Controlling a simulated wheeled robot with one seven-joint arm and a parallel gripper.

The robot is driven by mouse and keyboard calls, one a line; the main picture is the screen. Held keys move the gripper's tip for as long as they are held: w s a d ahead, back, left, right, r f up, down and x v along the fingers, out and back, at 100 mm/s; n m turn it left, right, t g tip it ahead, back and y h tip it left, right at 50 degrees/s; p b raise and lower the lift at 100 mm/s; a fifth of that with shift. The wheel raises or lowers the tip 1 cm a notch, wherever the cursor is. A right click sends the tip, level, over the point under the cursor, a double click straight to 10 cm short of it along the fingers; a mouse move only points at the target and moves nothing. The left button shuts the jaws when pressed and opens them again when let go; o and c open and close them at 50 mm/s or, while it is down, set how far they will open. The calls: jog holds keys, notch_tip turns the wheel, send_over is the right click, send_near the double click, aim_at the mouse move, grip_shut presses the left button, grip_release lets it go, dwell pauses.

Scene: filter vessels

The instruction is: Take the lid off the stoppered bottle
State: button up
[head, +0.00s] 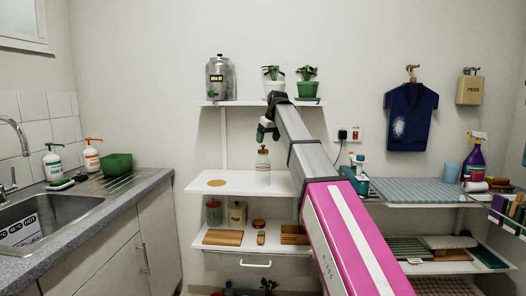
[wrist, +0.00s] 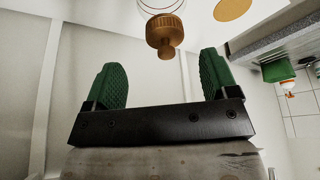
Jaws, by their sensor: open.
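The stoppered bottle (head: 263,172) stands upright on the middle white shelf in the head view. It has a clear or whitish body and a brown stopper lid (head: 263,150) on top. In the wrist view the brown lid (wrist: 164,33) with its knob shows just beyond the gap between the fingers, and part of the clear bottle rim shows above it. My gripper (wrist: 165,82) has two green textured fingers, spread wide and empty. In the head view my gripper (head: 266,131) hangs just above the bottle. The lid looks apart from both fingers.
A round cork mat (head: 217,183) lies left of the bottle on the white shelf (head: 205,189). A metal dispenser (head: 220,78) and potted plants (head: 307,82) stand on the shelf above. A teal device (head: 355,172) stands to the right. The shelf's left front is clear.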

aim_at(264, 146)
jog(key=shift+a+x, duration=0.15)
jog(key=shift+x, duration=1.2)
jog(key=shift+a+x, duration=0.15)
jog(key=shift+x, duration=1.25)
jog(key=shift+s+r, duration=0.1)
jog(key=c, duration=1)
